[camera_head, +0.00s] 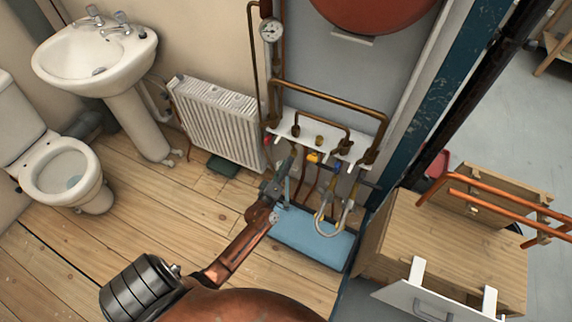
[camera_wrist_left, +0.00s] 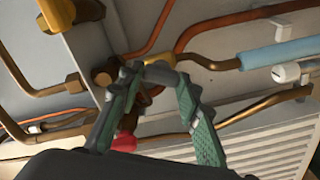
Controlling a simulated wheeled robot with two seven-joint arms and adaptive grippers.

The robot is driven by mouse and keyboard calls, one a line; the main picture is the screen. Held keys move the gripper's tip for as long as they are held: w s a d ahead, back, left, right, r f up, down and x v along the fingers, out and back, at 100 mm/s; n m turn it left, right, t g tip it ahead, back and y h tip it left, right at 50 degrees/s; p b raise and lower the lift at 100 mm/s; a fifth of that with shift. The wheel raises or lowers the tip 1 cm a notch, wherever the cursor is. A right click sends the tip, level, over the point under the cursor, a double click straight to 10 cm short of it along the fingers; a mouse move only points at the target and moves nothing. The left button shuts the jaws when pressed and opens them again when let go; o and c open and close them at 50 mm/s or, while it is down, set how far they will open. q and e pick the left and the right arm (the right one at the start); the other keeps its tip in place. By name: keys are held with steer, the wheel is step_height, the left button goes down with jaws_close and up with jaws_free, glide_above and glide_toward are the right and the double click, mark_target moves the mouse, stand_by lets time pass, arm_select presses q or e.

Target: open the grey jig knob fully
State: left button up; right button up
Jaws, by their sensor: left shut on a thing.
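My left gripper (camera_head: 288,165) reaches in from the lower left to the pipework jig below the white board (camera_head: 345,145). In the left wrist view its two green-padded fingers (camera_wrist_left: 160,80) close in on a small dark grey piece (camera_wrist_left: 160,72) at their tips, in front of the brass pipe fittings. This piece seems to be the grey jig knob, mostly covered by the fingers. I cannot tell how far the knob is turned. In the head view the knob is hidden behind the gripper. My right gripper is not in view.
A red knob (camera_wrist_left: 124,142) sits close by the left finger. An orange-yellow fitting (camera_head: 313,157) and a looped hose (camera_head: 327,225) are right of the gripper. A blue tray (camera_head: 325,245) lies below. The radiator (camera_head: 215,122) stands left; a wooden bench (camera_head: 450,240) stands right.

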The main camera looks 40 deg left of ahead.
arm_select(q)
steer(key=n, duration=0.5)
steer(key=shift+f+n, duration=0.15)
steer(key=shift+n, duration=0.25)
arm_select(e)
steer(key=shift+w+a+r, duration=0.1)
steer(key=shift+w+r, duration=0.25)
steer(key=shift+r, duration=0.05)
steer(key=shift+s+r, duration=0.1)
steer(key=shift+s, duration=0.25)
arm_select(q)
steer(key=shift+n, duration=0.3)
